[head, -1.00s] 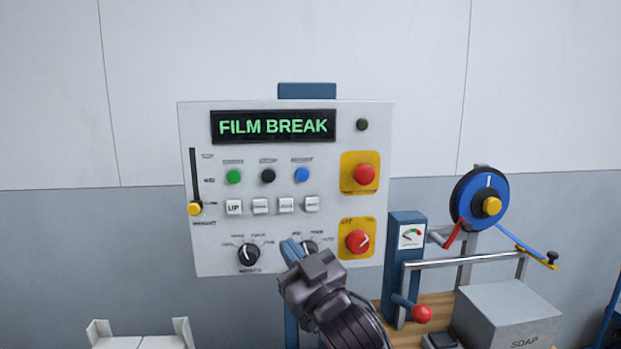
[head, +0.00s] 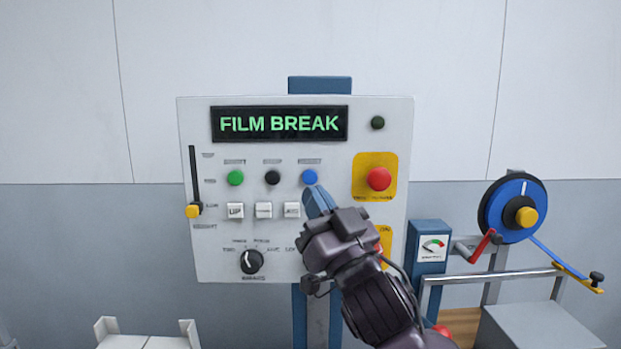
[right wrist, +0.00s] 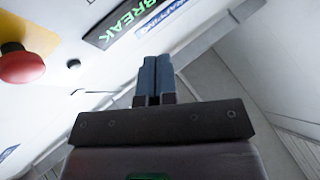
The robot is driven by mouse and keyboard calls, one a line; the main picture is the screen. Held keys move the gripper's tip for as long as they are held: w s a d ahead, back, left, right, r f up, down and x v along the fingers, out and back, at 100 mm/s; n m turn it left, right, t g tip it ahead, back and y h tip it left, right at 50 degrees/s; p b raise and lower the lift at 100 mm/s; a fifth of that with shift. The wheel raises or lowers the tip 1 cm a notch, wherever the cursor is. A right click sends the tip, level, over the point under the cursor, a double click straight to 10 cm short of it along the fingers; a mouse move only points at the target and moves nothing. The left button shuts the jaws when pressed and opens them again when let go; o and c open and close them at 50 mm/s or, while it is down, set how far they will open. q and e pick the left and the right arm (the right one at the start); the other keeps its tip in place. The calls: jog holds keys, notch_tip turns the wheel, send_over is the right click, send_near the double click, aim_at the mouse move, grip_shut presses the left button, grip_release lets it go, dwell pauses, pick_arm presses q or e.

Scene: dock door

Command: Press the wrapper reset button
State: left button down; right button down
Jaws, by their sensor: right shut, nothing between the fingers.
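The white control panel (head: 215,255) stands upright with a display (head: 279,124) reading FILM BREAK in green. Below the display are a green button (head: 235,177), a black button (head: 272,177) and a blue button (head: 309,177). Their small labels are too blurred to read, so I cannot tell which is the reset. My right gripper (head: 318,200) is shut and empty, its blue fingers pointing up at the panel just below the blue button; contact cannot be told. In the right wrist view the shut fingers (right wrist: 153,80) show, with the display (right wrist: 118,22) beyond. My left gripper is out of view.
A red mushroom button (head: 379,179) on a yellow plate is right of the fingers. My right arm partly covers a second yellow plate (head: 385,240) and some white keys. A dial (head: 251,262) and a yellow-knobbed slider (head: 193,211) are left. A blue reel (head: 497,205) stands right.

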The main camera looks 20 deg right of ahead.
aim_at(310, 177)
jog(key=shift+w+d, duration=0.1)
jog(key=shift+w, duration=0.05)
jog(key=w+d+b, duration=0.2)
jog(key=w, duration=0.6)
jog(key=shift+w+d, duration=0.15)
jog(key=shift+d, duration=0.05)
dwell(1.8)
jog(key=shift+w, duration=0.2)
jog(key=shift+w+d, duration=0.1)
jog(key=shift+w, duration=0.1)
dwell(0.3)
